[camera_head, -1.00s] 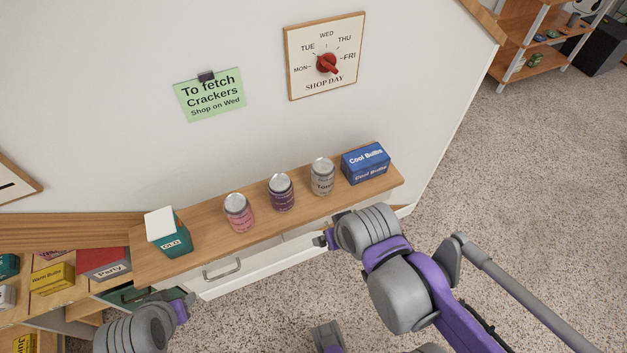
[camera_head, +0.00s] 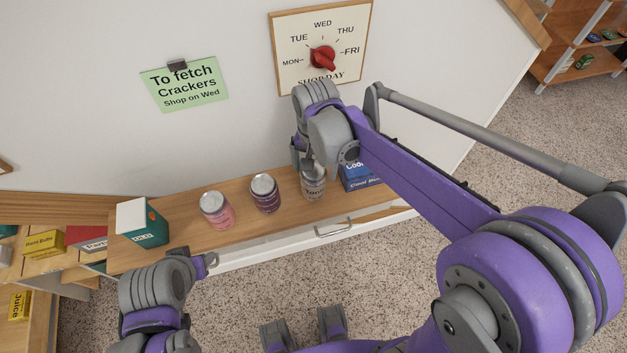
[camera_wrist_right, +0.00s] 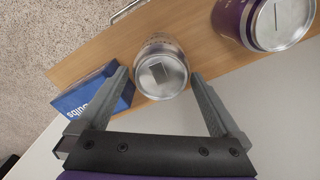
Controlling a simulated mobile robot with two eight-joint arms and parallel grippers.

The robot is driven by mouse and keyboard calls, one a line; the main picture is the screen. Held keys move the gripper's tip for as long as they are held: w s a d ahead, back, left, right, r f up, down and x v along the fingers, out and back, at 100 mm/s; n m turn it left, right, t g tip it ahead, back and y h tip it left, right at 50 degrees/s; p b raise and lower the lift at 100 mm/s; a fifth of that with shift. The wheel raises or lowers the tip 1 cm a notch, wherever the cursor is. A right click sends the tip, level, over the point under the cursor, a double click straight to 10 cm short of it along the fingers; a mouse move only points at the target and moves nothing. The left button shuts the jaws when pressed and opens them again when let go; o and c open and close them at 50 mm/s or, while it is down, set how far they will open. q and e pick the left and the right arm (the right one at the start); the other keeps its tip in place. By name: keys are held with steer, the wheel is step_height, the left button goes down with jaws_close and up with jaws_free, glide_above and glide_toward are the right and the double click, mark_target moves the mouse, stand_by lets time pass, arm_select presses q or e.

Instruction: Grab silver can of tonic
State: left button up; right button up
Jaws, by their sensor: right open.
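The silver can of tonic (camera_head: 313,187) stands upright on the wooden shelf top, its upper part partly hidden by my right gripper (camera_head: 312,168). In the right wrist view the can (camera_wrist_right: 160,68) sits between the tips of the two open fingers of my right gripper (camera_wrist_right: 163,88), with its lid facing the camera. A gap shows at each side, so the fingers are not closed on it. My left gripper (camera_head: 207,263) is in front of the shelf's left part, apart from the cans; I cannot tell whether it is open.
A purple can (camera_head: 265,194) and a pink can (camera_head: 217,210) stand left of the tonic. A blue box (camera_head: 358,180) is close on its right. A teal box (camera_head: 143,223) stands at the left end of the shelf (camera_head: 185,240). The wall is just behind.

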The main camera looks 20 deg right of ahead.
steer(key=shift+s+a+f, duration=0.15)
steer(key=shift+s+f, duration=0.05)
steer(key=shift+f, duration=1.3)
steer(key=shift+s+a+f, duration=0.1)
steer(key=shift+s+f, duration=0.05)
steer(key=shift+f, duration=1.35)
jaws_close()
